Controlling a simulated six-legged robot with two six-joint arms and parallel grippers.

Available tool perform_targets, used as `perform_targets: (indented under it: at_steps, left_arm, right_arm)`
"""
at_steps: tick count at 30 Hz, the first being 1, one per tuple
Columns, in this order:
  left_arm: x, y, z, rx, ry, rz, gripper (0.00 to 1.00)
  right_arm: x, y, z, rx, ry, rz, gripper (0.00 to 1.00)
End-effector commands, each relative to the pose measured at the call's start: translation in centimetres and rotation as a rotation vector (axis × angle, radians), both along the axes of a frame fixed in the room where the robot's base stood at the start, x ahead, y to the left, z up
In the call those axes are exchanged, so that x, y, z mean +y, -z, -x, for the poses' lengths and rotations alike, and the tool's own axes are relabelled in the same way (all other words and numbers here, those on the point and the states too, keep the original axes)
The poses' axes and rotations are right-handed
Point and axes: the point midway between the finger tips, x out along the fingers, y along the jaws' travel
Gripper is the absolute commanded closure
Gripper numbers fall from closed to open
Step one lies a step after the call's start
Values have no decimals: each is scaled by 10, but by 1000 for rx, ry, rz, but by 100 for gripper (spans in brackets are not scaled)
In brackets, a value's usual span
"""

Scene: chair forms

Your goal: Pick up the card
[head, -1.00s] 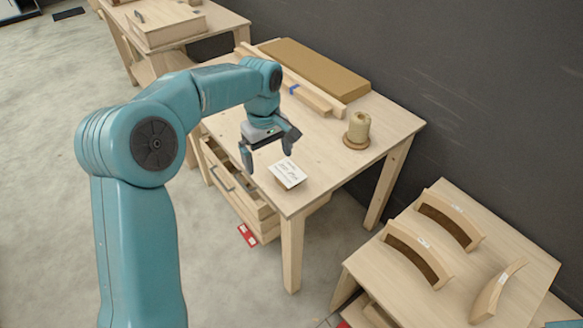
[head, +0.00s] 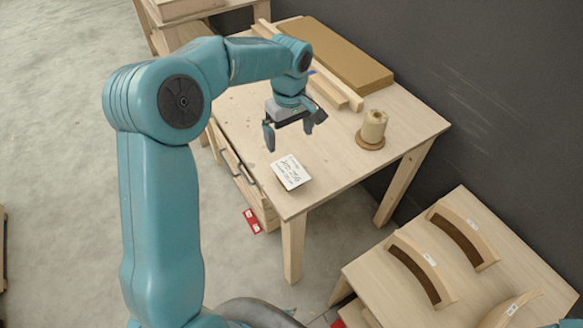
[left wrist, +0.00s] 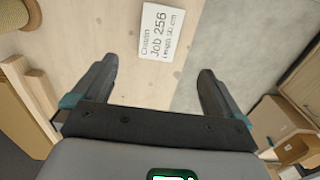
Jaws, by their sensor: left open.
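The card (head: 291,173) is white with dark writing and lies near the front corner of the wooden table (head: 338,170). In the left wrist view the card (left wrist: 160,31) reads "Job 256" and lies beyond the fingertips, between their lines. My left gripper (head: 293,138) is open and empty above the table, behind the card and apart from it. Its two fingers also show in the left wrist view (left wrist: 155,80). My right gripper is not in view.
A spool of cord (head: 373,128) stands on the table's right side. A brown board (head: 335,52) and wooden strips lie at the back. A lower table (head: 385,262) with curved wooden forms (head: 420,268) stands front right. A drawer (head: 238,178) is under the table.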

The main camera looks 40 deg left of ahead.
Motion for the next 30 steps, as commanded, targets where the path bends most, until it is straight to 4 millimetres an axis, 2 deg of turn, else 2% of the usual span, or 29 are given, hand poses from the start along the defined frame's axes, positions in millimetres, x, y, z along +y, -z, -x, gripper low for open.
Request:
perform_targets:
  at_steps: [3, 9, 14, 19, 24, 30]
  left_arm:
    - [0, 30, 3, 6, 0, 2, 0]
    - [2, 63, 2, 2, -1, 1, 0]
    - [2, 74, 1, 2, 0, 1, 0]
    - [2, 99, -1, 5, 0, 2, 0]
    - [2, 120, -3, 1, -1, 1, 0]
    - [2, 123, -4, -1, -1, 0, 0]
  right_arm:
    - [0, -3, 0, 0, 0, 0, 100]
    - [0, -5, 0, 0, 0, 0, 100]
    - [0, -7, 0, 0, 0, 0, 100]
    - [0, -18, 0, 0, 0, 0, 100]
    - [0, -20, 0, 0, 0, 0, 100]
    - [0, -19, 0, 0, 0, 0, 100]
